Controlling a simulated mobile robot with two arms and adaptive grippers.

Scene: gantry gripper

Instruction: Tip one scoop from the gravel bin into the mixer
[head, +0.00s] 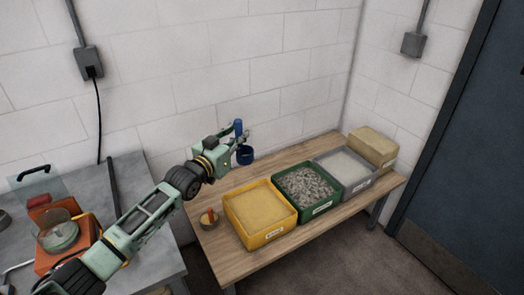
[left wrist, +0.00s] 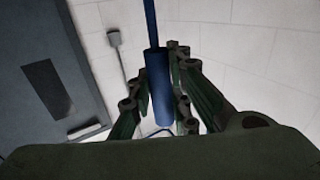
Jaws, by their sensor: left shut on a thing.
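The gravel bin (head: 327,207) is the green bin of grey stones on the wooden table, in the middle of a row of bins. My left gripper (head: 238,140) is shut on the handle of a blue scoop (head: 245,154), raised above the back of the table near the wall. The handle stands upright and the cup hangs below it. In the left wrist view the blue handle (left wrist: 158,85) is between the fingers. An orange machine with a round bowl (head: 58,237), perhaps the mixer, is on the grey table at the left, partly behind my arm. My right gripper is not in view.
A yellow sand bin (head: 268,235) and a grey bin (head: 345,162) flank the gravel bin. A tan block (head: 372,146) is at the far end. A gap separates the two tables.

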